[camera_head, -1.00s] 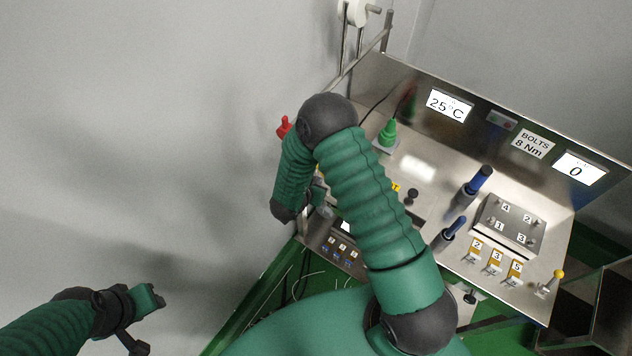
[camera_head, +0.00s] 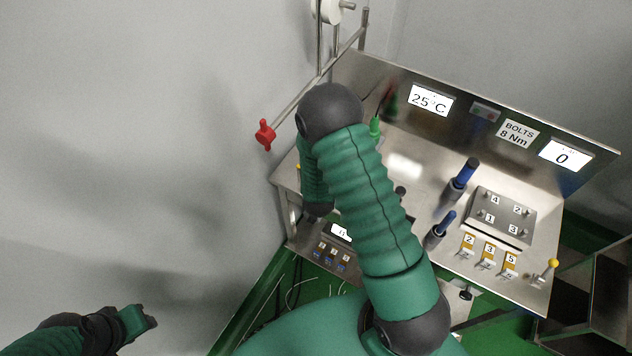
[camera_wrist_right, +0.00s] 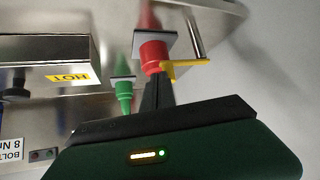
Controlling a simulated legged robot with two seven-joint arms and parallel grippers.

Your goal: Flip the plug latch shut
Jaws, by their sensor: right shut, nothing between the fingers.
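A yellow latch (camera_wrist_right: 185,68) sticks out sideways beside the plug. My right gripper (camera_wrist_right: 156,88) is shut and empty, its dark fingertips just below the red plug and close to the latch; I cannot tell whether they touch.
A green plug (camera_wrist_right: 123,92) stands beside the red one; its top shows in the head view (camera_head: 375,127). A box edge with a HOT label (camera_wrist_right: 68,78) lies left in the wrist view. A red valve handle (camera_head: 265,134) and blue-handled tools (camera_head: 464,172) flank my arm.

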